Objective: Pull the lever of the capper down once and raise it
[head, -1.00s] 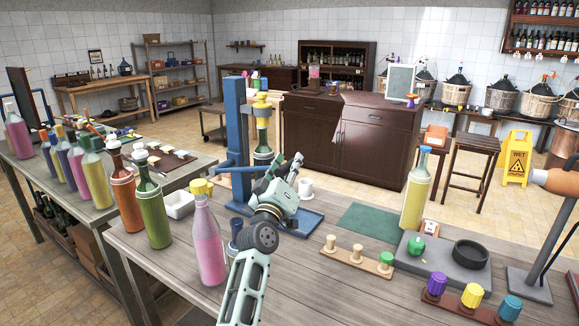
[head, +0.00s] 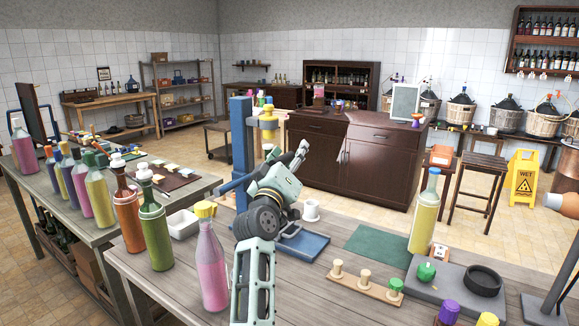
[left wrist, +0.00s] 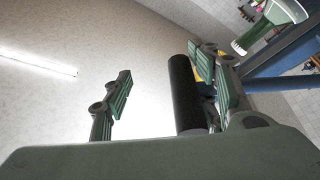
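The blue column also shows there (left wrist: 288,60).
A pink bottle (head: 211,265) with a yellow cap stands left of my arm. A white mug (head: 311,211) is behind the base plate.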

